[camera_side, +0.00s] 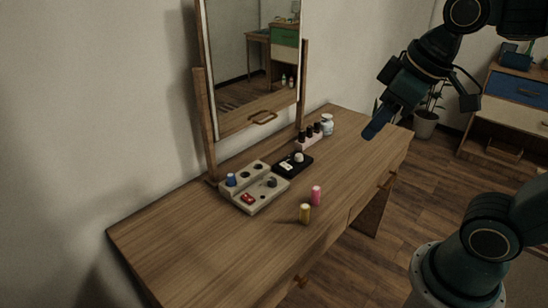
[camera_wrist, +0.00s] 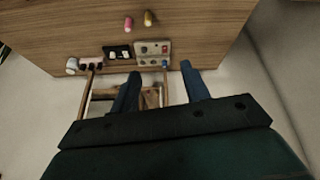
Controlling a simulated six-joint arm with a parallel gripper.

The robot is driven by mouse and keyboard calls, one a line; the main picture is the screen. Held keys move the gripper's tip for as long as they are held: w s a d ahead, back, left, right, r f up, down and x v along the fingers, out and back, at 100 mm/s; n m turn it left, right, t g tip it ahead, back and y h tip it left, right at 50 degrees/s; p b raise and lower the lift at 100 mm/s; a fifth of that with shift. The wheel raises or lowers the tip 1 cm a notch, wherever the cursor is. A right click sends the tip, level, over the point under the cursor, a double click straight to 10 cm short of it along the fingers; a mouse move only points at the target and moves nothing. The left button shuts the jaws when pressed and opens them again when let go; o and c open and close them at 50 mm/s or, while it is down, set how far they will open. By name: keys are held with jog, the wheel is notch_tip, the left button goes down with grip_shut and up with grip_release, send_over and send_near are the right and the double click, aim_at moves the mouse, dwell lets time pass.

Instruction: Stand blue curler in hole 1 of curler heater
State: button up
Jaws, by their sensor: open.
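The beige curler heater (camera_side: 259,204) lies on the dressing table below the mirror, with round holes and a red switch. The blue curler (camera_side: 231,180) stands upright in its rear-left corner hole; no hole number is readable. In the wrist view, the heater (camera_wrist: 152,45) is beyond my fingertips, with the blue curler (camera_wrist: 165,63) at its near right corner. My gripper (camera_side: 374,128) is open, empty and raised, well right of the heater and apart from everything. Its two fingers also show in the wrist view (camera_wrist: 160,72).
A pink curler (camera_side: 316,195) and a yellow curler (camera_side: 305,213) stand in front of the heater. A black tray (camera_side: 301,171), a pink bottle rack (camera_side: 308,143) and a white bottle (camera_side: 327,124) lie to its right. The framed mirror (camera_side: 250,75) rises behind.

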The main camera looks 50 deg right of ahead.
jog(key=s+f, duration=0.1)
jog(key=s+f+m, duration=0.1)
jog(key=s, duration=0.1)
jog(key=s+m, duration=0.1)
jog(key=shift+s+f+t, duration=0.3)
jog(key=shift+s+f, duration=0.05)
jog(key=shift+f, duration=0.05)
